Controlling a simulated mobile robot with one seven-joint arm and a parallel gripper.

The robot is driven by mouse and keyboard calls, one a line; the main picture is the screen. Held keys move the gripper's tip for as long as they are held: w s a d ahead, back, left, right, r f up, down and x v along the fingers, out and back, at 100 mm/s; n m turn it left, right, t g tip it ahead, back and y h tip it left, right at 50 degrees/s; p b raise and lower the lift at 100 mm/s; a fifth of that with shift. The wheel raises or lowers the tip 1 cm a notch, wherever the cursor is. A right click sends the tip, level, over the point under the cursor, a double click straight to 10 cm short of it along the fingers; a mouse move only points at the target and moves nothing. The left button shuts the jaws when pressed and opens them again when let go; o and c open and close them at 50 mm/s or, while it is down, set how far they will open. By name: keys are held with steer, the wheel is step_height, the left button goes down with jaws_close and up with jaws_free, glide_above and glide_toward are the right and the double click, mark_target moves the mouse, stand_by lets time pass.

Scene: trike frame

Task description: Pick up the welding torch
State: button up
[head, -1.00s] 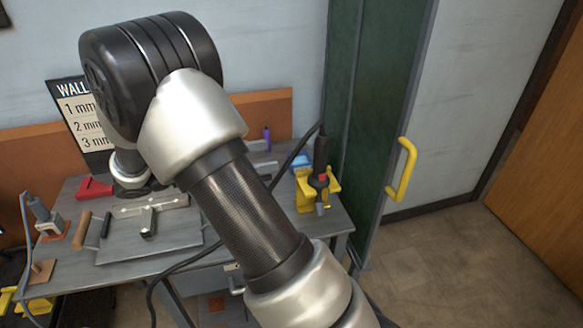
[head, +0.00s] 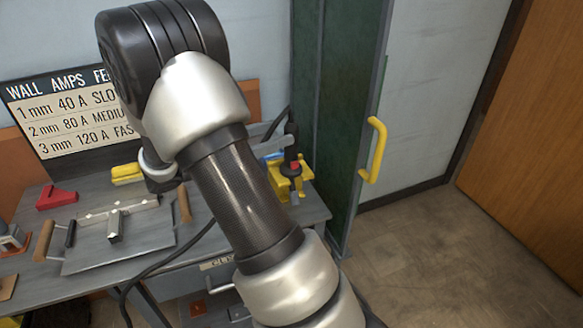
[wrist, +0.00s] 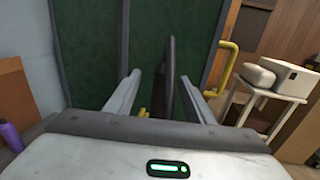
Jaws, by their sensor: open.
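The welding torch (head: 291,152) stands upright in a yellow holder (head: 305,176) at the right end of the workbench, in the head view. It is dark with a red spot. In the wrist view a dark upright shape, seemingly the torch (wrist: 168,85), shows between the two fingers of my gripper (wrist: 160,76). The fingers are open, with gaps visible either side of the shape. Its lower end is hidden by my gripper body. In the head view my arm hides the gripper.
A metal workbench (head: 190,240) holds a plate with a clamp (head: 115,225) and a red block (head: 56,197). A green panel (head: 335,110) with a yellow handle (head: 374,150) stands just right of the torch. A black cable runs across the bench front. Floor at right is clear.

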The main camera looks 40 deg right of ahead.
mark_target(285, 133)
steer(key=d, duration=0.2)
steer(key=s+d+b, duration=0.1)
steer(key=d, duration=0.1)
steer(key=shift+f, duration=0.3)
steer(key=shift+d, duration=0.3)
steer(key=c, duration=1.1)
steer(key=shift+r, duration=0.1)
steer(key=shift+c, duration=0.3)
steer(key=shift+r, duration=0.15)
